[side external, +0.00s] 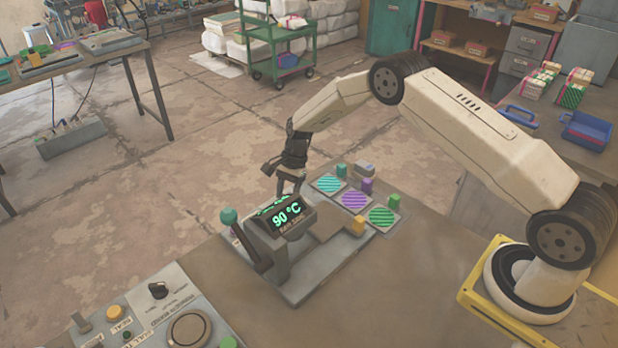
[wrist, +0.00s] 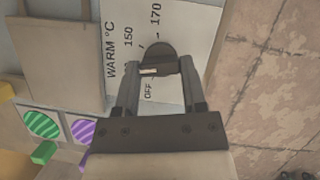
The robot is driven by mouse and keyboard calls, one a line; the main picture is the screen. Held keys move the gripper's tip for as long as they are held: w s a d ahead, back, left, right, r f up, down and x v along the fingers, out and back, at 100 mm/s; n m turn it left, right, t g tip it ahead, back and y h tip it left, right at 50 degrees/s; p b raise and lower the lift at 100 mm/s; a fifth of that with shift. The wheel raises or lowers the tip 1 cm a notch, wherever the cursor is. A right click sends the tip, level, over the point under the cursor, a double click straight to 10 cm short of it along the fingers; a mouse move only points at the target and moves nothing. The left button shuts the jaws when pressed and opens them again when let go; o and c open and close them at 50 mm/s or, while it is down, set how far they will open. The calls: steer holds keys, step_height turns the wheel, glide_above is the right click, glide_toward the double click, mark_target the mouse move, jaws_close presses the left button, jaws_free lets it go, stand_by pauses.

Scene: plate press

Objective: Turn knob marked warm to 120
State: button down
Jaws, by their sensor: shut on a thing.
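In the wrist view, a dark round knob (wrist: 156,51) sits on a pale dial plate printed WARM °C (wrist: 112,50), with OFF, 150 and 170 legible around it. Other marks are hidden or too small to read. The knob's white pointer mark faces left in that view. My gripper (wrist: 159,68) is shut on the knob, one finger on each side. In the side external view, my gripper (side external: 290,186) reaches down behind the press's display (side external: 286,215), which reads 90 °C in green. The knob is hidden there.
A lever with a teal ball (side external: 229,215) stands left of the display. Striped teal, purple and green plates (side external: 354,200) with coloured blocks lie to its right. A separate control panel (side external: 165,315) with its own black knob (side external: 158,290) is at the lower left.

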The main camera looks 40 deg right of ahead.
steer(key=shift+n+g, duration=0.3)
steer(key=shift+n, duration=0.7)
steer(key=shift+c, duration=0.8)
jaws_free()
steer(key=v, duration=0.7)
steer(key=shift+w+r, duration=0.15)
steer(key=shift+r, duration=0.25)
